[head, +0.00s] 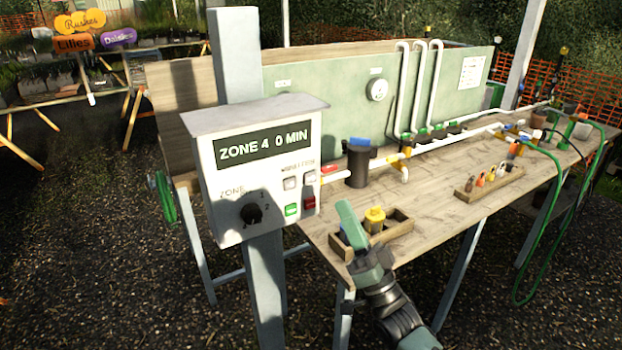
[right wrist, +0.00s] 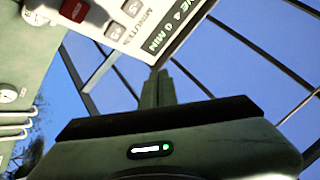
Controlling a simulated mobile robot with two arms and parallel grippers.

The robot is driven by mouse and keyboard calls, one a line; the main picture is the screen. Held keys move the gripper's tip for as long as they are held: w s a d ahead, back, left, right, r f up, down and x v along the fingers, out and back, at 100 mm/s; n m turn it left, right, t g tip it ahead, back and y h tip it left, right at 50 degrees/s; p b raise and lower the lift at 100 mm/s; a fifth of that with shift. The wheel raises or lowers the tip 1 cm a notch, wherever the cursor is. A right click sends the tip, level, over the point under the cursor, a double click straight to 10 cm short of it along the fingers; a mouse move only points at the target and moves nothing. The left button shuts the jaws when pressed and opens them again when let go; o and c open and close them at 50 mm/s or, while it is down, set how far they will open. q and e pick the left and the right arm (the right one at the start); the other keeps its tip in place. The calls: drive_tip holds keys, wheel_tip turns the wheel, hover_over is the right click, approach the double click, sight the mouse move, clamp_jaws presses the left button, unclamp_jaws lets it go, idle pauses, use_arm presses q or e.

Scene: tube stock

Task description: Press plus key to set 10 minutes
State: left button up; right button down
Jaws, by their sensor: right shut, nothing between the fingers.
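The grey control box (head: 228,170) stands on a post at the left of the head view. Its display (head: 264,143) reads "ZONE 4 0 MIN". Below it are two pale minutes keys; the right one (head: 309,179) seems to be the plus key, and it also shows in the right wrist view (right wrist: 116,31). The left one (head: 291,184) seems to be the minus key. Their marks are hard to read. My right gripper (head: 346,211) is shut and empty, right of and below the keys, apart from the box. My left gripper is not in view.
A green key (head: 292,210) and a red key (head: 309,202) sit below the minutes keys, with a black zone dial (head: 252,213) to their left. The wooden bench (head: 437,211) behind carries a tray (head: 398,228), a dark canister (head: 357,167) and white pipes.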

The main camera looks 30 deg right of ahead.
sight(310, 177)
drive_tip(key=w+b, duration=0.3)
drive_tip(key=w, duration=0.6)
drive_tip(key=shift+a, duration=0.15)
idle(2.2)
drive_tip(key=shift+w+b, duration=0.35)
drive_tip(key=shift+w, duration=0.35)
idle(0.5)
drive_tip(key=shift+s, duration=0.8)
